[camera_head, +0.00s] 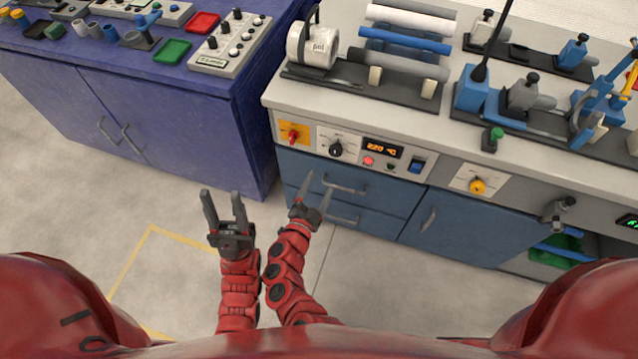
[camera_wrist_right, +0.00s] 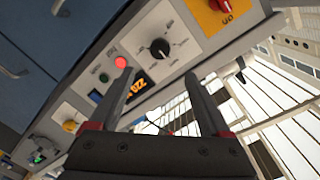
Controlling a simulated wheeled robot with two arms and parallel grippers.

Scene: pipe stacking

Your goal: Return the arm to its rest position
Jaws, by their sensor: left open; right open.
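My left gripper (camera_head: 222,195) is open and empty over the floor, in front of the gap between the two benches. My right gripper (camera_head: 319,181) is open and empty just to its right, in front of the blue drawers; its open fingers (camera_wrist_right: 159,75) also show in the right wrist view, with the control panel beyond. Both red forearms are close side by side. A white pipe (camera_head: 410,20), a blue pipe (camera_head: 405,40) and a grey pipe (camera_head: 398,63) lie one in front of another on a rack on the grey bench.
The grey bench (camera_head: 278,98) has a front panel with knobs and a temperature display (camera_head: 382,148). A purple bench (camera_head: 215,83) on the left carries a control box (camera_head: 232,45) and red and green trays. Open floor (camera_head: 60,180) lies at left.

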